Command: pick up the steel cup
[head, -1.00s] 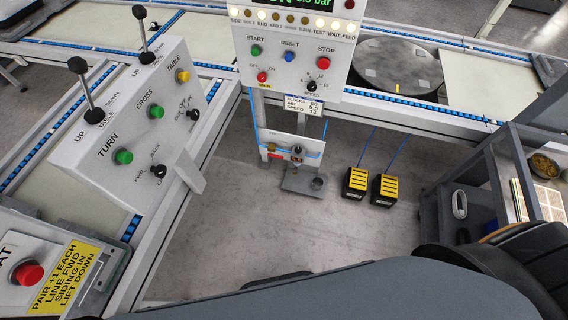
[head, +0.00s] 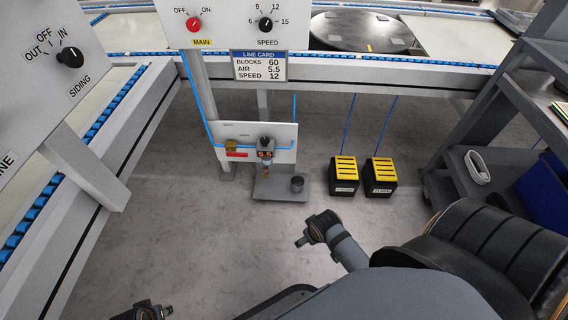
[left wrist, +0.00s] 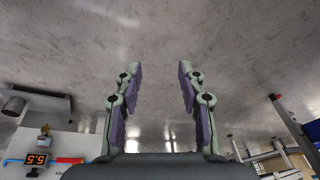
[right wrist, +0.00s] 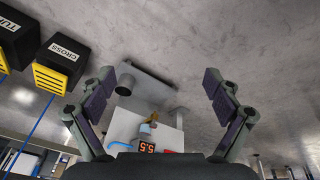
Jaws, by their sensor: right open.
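The small grey steel cup (head: 297,184) stands upright on a grey base plate (head: 275,193) under the low white panel in the head view. It shows at the left edge of the left wrist view (left wrist: 14,104) and left of centre in the right wrist view (right wrist: 126,85). My right gripper (right wrist: 158,75) is open and empty, its fingers spread wide, with the cup beyond them and apart. My left gripper (left wrist: 158,68) is open and empty, pointing over bare floor, with the cup off to its left in that view.
A white panel (head: 237,139) with a gauge reading 5.5 (head: 265,152) stands behind the cup. Two yellow-topped pedals (head: 344,176) are to its right. A grey shelf cart (head: 475,175) is at the right, a conveyor frame (head: 118,140) at the left. Floor before the plate is clear.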

